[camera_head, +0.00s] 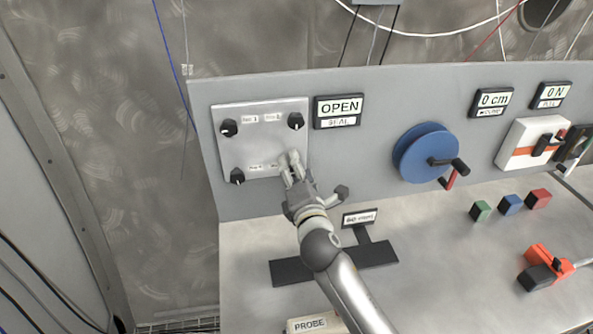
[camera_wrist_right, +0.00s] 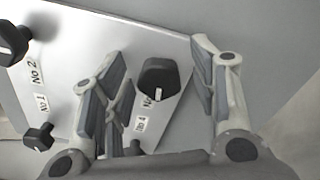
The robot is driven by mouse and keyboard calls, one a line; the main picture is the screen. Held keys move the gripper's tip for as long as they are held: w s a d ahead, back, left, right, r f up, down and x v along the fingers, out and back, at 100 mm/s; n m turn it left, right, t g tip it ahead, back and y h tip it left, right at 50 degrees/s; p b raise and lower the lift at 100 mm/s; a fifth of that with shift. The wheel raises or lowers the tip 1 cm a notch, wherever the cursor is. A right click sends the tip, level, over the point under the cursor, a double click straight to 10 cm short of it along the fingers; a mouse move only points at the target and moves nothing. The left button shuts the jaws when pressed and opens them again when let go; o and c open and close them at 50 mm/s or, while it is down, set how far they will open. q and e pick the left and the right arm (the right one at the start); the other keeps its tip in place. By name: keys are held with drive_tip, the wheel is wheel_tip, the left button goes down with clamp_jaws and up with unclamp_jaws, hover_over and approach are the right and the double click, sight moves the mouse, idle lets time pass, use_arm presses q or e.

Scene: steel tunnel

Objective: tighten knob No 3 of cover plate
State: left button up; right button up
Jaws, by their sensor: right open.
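The cover plate (camera_head: 262,110) is a light metal square on the upright grey panel in the head view. Black knobs show at its upper left (camera_head: 229,127), upper right (camera_head: 296,121) and lower left (camera_head: 237,176). My right gripper (camera_head: 292,160) covers the lower right corner. In the right wrist view, a black knob with a white mark (camera_wrist_right: 158,78) is between the open fingers of my right gripper (camera_wrist_right: 160,55), with gaps visible on both sides. Labels No 1, No 2 and No 4 are readable. My left gripper is out of view.
An OPEN/SEAL display (camera_head: 338,111) is right of the plate. A blue handwheel (camera_head: 423,152) projects from the panel further right. A black stand (camera_head: 290,272) lies below my arm. Coloured cubes (camera_head: 511,204) and an orange-black tool (camera_head: 543,268) are on the bench at right.

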drive_tip(key=s+d, duration=0.2)
drive_tip(key=s, duration=1)
drive_tip(key=shift+d, duration=0.15)
drive_tip(key=shift+w, duration=0.1)
